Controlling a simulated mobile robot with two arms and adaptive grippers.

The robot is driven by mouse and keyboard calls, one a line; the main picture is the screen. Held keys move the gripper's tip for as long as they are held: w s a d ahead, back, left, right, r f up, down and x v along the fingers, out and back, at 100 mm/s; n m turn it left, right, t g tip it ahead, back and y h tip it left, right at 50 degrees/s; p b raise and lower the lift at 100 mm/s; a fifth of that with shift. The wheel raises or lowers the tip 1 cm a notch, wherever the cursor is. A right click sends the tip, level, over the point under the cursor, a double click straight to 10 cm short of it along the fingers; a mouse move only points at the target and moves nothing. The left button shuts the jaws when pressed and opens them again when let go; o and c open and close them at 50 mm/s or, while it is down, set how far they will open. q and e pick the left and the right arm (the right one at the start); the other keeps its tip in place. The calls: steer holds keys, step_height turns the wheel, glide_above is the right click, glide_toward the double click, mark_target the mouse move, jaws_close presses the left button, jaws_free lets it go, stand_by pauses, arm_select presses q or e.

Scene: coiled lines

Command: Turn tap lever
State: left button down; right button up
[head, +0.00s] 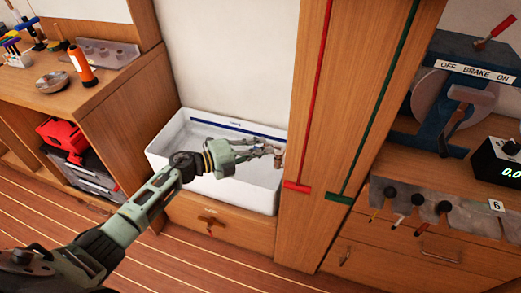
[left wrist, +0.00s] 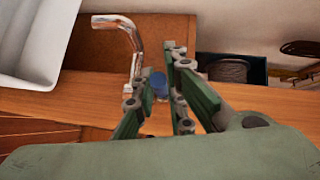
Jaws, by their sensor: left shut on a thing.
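In the left wrist view, the bent metal tap spout (left wrist: 127,35) rises to the left of my left gripper (left wrist: 160,75). A small blue piece, which looks like the tap lever (left wrist: 158,86), sits between the two green fingers, and the gripper is shut on it. In the head view, my left gripper (head: 268,149) reaches over the right end of the white basin (head: 235,198), close to the wooden post. The fingers and wrist largely hide the tap there, and the lever cannot be made out. My right gripper is not in view.
The wooden post (head: 335,110) with red and green lines stands just right of the gripper. A bench with an orange bottle (head: 82,65) is at left. A blue brake unit (head: 465,85) stands at right. Open floor (head: 190,265) lies in front.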

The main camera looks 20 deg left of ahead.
arm_select(q)
steer(key=c, duration=1.8)
jaws_free()
steer(key=shift+s+f, duration=0.1)
steer(key=shift+f, duration=0.15)
steer(key=shift+r, duration=0.1)
steer(key=v, duration=1.2)
